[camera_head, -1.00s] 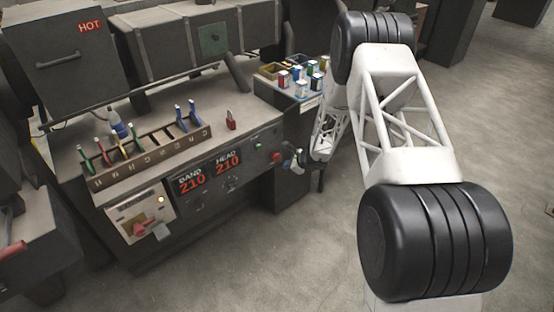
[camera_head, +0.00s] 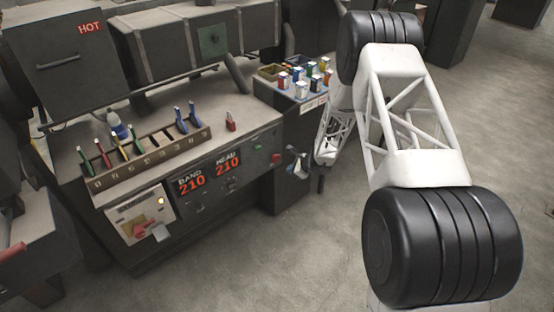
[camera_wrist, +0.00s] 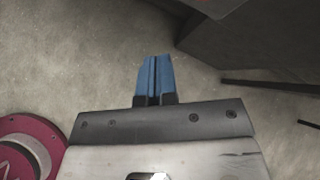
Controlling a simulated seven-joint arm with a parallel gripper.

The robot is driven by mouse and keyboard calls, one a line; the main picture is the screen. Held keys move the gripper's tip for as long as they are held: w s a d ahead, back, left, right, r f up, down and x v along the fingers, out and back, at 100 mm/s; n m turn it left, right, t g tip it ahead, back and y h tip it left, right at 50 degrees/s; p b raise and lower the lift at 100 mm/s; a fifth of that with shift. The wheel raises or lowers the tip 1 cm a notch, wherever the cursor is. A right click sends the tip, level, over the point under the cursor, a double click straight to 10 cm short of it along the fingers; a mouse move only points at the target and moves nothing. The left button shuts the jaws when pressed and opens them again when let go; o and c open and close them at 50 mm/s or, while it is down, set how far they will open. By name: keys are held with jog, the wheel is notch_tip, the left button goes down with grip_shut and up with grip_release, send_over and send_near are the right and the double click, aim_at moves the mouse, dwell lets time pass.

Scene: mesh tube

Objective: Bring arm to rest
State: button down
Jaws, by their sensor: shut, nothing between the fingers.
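My gripper (camera_wrist: 154,78) shows in the wrist view as two blue fingertips pressed together, with nothing between them. It hangs over bare grey floor (camera_wrist: 90,50). In the head view my gripper (camera_head: 297,165) is small and sits in front of the right end of the machine bench. It looks apart from the bench's front panel, though the gap is hard to judge. My white lattice arm with black joints fills the right side of the head view.
The bench (camera_head: 240,100) carries a slotted rack (camera_head: 150,155) with several coloured tools. A red padlock-shaped item (camera_head: 230,122) stands near it. A red button (camera_head: 275,159) is close to my gripper. Open floor lies in front.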

jog(key=shift+r, duration=0.1)
jog(key=s+d+r+n+g, duration=0.1)
jog(key=s+r+n, duration=0.25)
jog(key=r, duration=0.75)
jog(key=s+d+r+n, duration=0.15)
jog(key=s+r, duration=0.25)
jog(key=r, duration=0.6)
jog(key=s+d+r+n+g+h, duration=0.1)
jog(key=s+d+r+n, duration=0.15)
jog(key=s+r, duration=0.5)
jog(key=s+d+r+n+g+h, duration=0.1)
jog(key=s+r+n, duration=0.3)
jog(key=s+r, duration=0.4)
jog(key=s+d+r+n+h, duration=0.2)
jog(key=s+d+r, duration=0.2)
jog(key=s, duration=0.7)
jog(key=s+d+r+n+t+h, duration=0.1)
jog(key=s+d+r+n+h, duration=0.1)
jog(key=s, duration=0.9)
jog(key=s+d+r+n+h, duration=0.2)
jog(key=s+d+r+n, duration=0.2)
jog(key=s, duration=0.7)
jog(key=d+r, duration=0.2)
jog(key=d, duration=0.1)
jog(key=shift+d+r+h, duration=0.2)
jog(key=shift+r+h, duration=0.05)
jog(key=shift+h, duration=0.05)
